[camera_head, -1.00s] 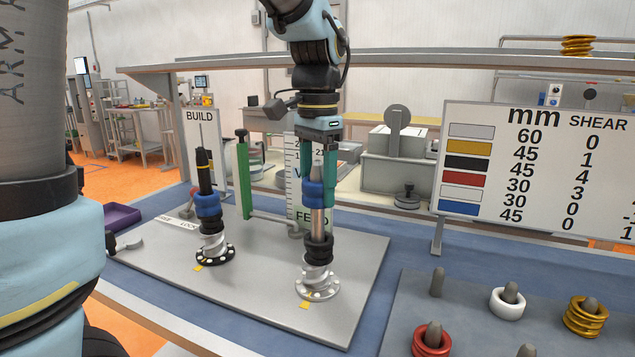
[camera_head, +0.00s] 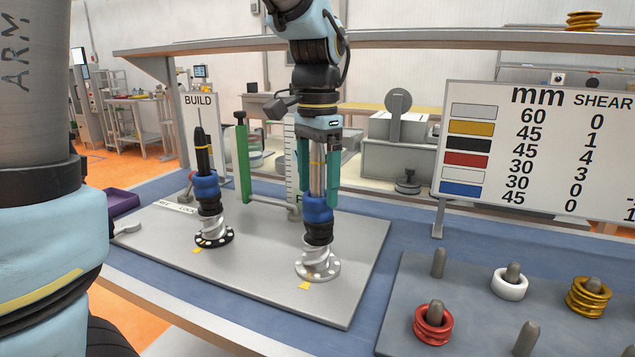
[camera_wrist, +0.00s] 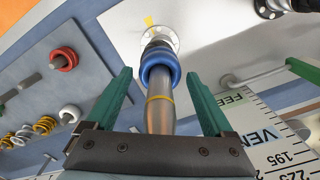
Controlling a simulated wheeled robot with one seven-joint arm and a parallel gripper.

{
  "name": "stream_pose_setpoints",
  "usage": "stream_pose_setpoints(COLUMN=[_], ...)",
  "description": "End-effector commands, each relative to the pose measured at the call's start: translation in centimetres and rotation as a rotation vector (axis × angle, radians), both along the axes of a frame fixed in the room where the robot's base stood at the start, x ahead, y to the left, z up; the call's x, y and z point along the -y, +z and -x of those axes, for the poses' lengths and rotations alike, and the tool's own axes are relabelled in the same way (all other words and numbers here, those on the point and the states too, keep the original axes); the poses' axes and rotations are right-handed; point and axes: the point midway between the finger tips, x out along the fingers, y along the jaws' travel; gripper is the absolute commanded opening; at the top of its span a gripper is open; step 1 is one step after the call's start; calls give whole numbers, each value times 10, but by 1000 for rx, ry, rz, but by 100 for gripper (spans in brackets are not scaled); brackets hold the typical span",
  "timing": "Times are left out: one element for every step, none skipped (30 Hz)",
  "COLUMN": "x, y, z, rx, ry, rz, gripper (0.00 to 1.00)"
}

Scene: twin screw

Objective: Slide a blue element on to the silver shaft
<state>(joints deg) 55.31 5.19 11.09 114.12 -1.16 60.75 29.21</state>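The silver shaft (camera_head: 317,180) stands upright on the right side of the metal plate. A blue element (camera_head: 317,209) is around its lower part and appears to rest on a black element (camera_head: 318,232). My gripper (camera_head: 318,202) points down over the shaft, with one green finger on each side. In the wrist view my gripper (camera_wrist: 160,100) is open, with clear gaps between its fingers and the shaft (camera_wrist: 160,113). The blue element (camera_wrist: 160,67) lies beyond the fingertips and is not gripped. The shaft's top is hidden by my gripper.
A black shaft (camera_head: 201,150) with another blue element (camera_head: 206,188) stands at left. A green post (camera_head: 242,165) and a ruler stand behind. Red (camera_head: 433,324), white (camera_head: 508,284) and gold (camera_head: 588,297) elements sit on pegs at right. A legend board (camera_head: 540,150) stands behind them.

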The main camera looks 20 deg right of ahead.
Motion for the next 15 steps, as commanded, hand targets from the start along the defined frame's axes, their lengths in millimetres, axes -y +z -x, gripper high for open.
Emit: stream_pose_setpoints(x=[0, 0, 0, 0, 0, 0, 0, 0, 0, 0, 0, 0, 0, 0, 0], y=[0, 0, 0, 0, 0, 0, 0, 0, 0, 0, 1, 3, 6, 9, 14], z=[0, 0, 0, 0, 0, 0, 0, 0, 0, 0, 0, 0, 0, 0, -1], rx=[0, 0, 0, 0, 0, 0, 0, 0, 0, 0, 0, 0, 0, 2, 2], ry=[0, 0, 0, 0, 0, 0, 0, 0, 0, 0, 0, 0, 0, 0, 0], rz=[0, 0, 0, 0, 0, 0, 0, 0, -1, -1, 0, 1, 1, 2, 3], gripper=[94, 97, 99, 99, 99, 99, 99, 99, 99, 99, 99, 99, 99, 99, 99])
